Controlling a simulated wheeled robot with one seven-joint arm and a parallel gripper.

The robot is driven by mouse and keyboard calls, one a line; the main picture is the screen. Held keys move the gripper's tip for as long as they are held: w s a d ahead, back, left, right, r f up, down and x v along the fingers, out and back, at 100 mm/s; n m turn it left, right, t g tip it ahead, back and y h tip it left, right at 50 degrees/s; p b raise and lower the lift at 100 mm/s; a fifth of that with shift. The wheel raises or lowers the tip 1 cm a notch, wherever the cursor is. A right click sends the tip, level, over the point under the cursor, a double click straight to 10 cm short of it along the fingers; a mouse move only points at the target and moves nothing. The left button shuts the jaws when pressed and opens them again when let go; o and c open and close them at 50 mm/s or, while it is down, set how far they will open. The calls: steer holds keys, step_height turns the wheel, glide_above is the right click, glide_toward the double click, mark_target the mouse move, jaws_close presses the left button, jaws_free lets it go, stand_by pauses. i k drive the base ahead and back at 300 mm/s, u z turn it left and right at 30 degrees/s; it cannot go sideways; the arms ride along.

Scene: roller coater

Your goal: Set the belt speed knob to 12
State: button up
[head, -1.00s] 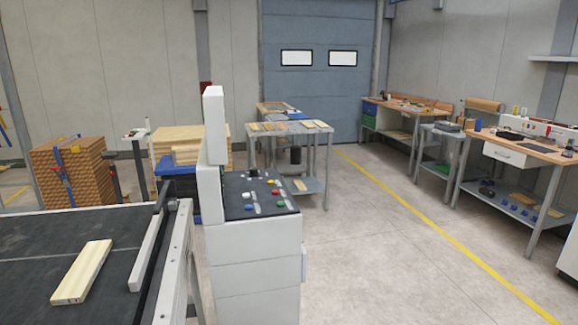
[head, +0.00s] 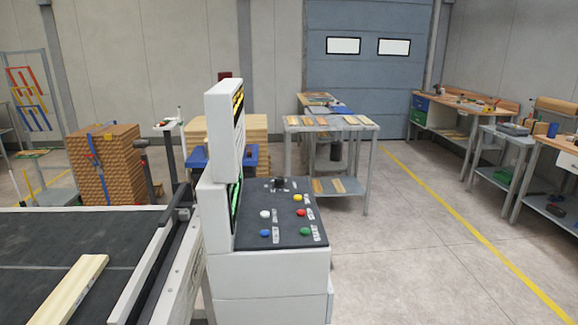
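The control console (head: 268,285) is a white cabinet in the middle of the head view. Its dark sloped panel (head: 285,225) carries white, blue, yellow, red and green buttons with small labels. A dark knob-like part (head: 279,184) sits at the panel's far edge. It is too small to read a setting, and I cannot tell whether it is the belt speed knob. An upright white screen housing (head: 224,130) stands on the panel's left side, seen nearly edge-on. My gripper is not in view.
A black conveyor belt (head: 75,235) with a wooden board (head: 66,290) and a metal side rail lies at the left. A grey table (head: 330,127) with boards stands behind the console. Workbenches (head: 455,104) line the right wall. The floor (head: 420,265) right of the console is clear.

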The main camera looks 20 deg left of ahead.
mark_target(279, 182)
steer(key=i, duration=3.3)
steer(key=u, duration=5.3)
